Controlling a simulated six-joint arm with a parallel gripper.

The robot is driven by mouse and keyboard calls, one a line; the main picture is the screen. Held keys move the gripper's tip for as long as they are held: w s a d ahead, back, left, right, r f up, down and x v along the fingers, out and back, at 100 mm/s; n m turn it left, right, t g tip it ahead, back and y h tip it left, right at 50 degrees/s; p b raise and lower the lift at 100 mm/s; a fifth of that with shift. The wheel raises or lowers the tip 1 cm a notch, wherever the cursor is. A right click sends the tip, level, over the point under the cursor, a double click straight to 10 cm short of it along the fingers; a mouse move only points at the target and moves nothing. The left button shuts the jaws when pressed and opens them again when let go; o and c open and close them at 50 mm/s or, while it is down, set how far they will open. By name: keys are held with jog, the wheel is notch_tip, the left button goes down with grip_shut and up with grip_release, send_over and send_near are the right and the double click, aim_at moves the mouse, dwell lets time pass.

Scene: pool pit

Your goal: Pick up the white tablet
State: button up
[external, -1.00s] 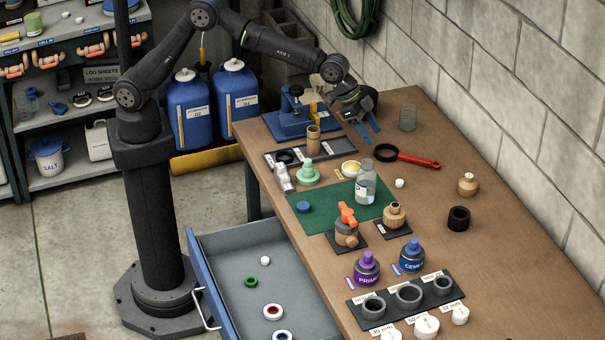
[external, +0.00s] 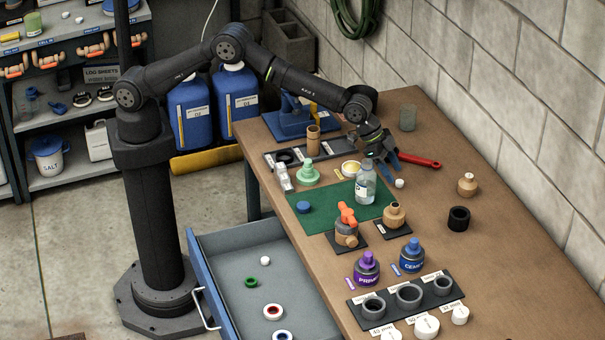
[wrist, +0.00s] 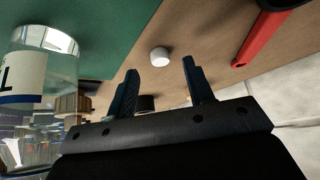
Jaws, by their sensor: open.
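The white tablet (external: 399,183), a small round piece, lies on the brown bench top just right of the green mat. In the wrist view the tablet (wrist: 160,55) shows beyond the fingertips, roughly centred between them. My gripper (external: 394,164) is low over the bench, a little behind the tablet. It is open with nothing between its blue fingers, and it also shows in the wrist view (wrist: 160,69). Another small white piece (external: 265,261) lies in the open drawer.
A clear labelled bottle (external: 365,184) stands on the green mat (external: 325,221), close left of the tablet. A red-handled tool (external: 419,160) lies behind the tablet. A wooden bottle (external: 467,184) and black ring (external: 458,218) stand to the right. Bare bench lies between.

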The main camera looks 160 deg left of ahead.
aim_at(400, 184)
jog(key=shift+x, duration=1.35)
grip_shut()
jog(key=shift+r, duration=0.1)
